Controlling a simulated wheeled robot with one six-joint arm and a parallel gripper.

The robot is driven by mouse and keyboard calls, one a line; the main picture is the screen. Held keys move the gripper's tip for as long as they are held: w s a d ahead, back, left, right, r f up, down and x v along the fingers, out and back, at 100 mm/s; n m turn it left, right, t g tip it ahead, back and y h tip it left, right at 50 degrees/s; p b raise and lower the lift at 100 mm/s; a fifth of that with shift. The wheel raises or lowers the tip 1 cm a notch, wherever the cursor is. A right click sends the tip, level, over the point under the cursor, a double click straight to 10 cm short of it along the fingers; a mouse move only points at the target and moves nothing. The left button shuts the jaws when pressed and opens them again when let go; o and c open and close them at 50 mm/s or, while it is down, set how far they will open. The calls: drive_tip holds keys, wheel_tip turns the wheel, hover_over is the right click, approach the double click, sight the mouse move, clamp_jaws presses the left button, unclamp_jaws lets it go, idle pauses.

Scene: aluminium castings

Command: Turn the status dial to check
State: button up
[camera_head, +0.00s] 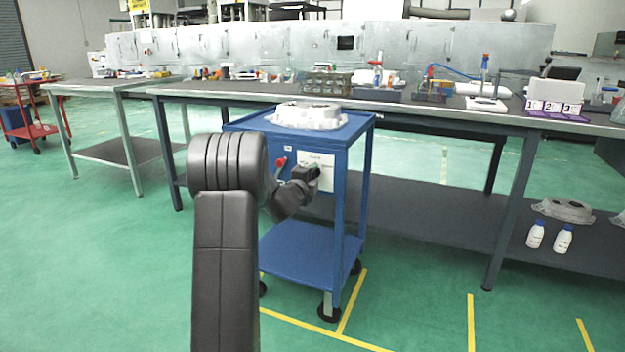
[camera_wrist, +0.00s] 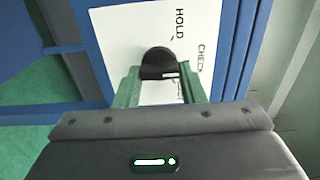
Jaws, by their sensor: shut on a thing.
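The status dial (camera_wrist: 157,62) is a dark round knob on a white panel (camera_wrist: 120,35), which also shows on the front of the blue cart in the head view (camera_head: 328,180). The panel carries the words HOLD and CHECK, with another label partly hidden. My gripper (camera_wrist: 160,80) is at the panel, its two green fingers on either side of the dial and shut on it. In the head view my gripper (camera_head: 314,172) reaches the panel and covers the dial. I cannot tell which label the dial points to.
The blue cart (camera_head: 258,125) bears a pale casting (camera_head: 308,115). A red knob (camera_head: 281,162) sits left of the panel. A long workbench (camera_head: 420,100) with tools stands behind. Two white bottles (camera_head: 536,235) stand on its lower shelf at right. The green floor in front is clear.

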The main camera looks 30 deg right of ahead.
idle(0.3)
drive_tip(key=o, duration=1)
drive_tip(key=shift+s, duration=0.1)
drive_tip(key=p+v, duration=0.2)
drive_tip(key=v, duration=1.1)
drive_tip(key=shift+s+a, duration=0.25)
drive_tip(key=shift+w+d, duration=0.1)
drive_tip(key=b+x, duration=0.2)
drive_tip(key=x, duration=1.1)
drive_tip(key=shift+w+d, duration=0.2)
drive_tip(key=shift+w, duration=0.05)
drive_tip(key=shift+s+a, duration=0.1)
